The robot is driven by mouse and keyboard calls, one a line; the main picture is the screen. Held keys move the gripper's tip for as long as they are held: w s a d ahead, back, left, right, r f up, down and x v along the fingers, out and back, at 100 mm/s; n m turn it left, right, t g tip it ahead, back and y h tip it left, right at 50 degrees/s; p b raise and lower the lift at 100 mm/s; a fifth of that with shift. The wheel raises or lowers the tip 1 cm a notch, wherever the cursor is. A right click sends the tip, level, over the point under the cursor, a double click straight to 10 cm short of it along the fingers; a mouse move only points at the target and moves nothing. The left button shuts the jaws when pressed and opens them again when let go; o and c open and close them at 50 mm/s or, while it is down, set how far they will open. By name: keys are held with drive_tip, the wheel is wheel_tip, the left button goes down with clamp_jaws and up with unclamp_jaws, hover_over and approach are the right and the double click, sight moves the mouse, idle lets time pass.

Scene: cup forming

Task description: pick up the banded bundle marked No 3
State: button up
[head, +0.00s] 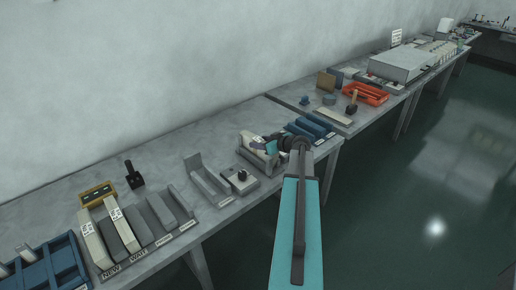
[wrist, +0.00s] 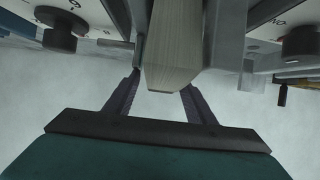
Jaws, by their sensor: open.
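A pale banded bundle (head: 257,141) stands in a grey holder (head: 264,160) in the middle of the near bench. Its number is too small to read. In the wrist view the pale bundle (wrist: 172,48) shows its near end between or just beyond my fingertips. My gripper (wrist: 162,82) is open, with one dark finger on each side of that end. I cannot tell whether either finger touches it. Grey upright walls of the holder (wrist: 229,40) rise close on both sides. In the head view my gripper (head: 271,148) is at the holder, partly hidden by my wrist.
Left of the holder stand a grey box with a black knob (head: 241,178) and an empty grey bracket (head: 207,180). Blue blocks (head: 308,128) lie to the right. Other pale labelled bundles (head: 94,238) stand in a rack at the left. An orange tray (head: 365,93) sits on the far bench.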

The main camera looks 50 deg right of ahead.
drive_tip(key=shift+x, duration=0.95)
drive_tip(key=shift+c, duration=0.4)
clamp_jaws()
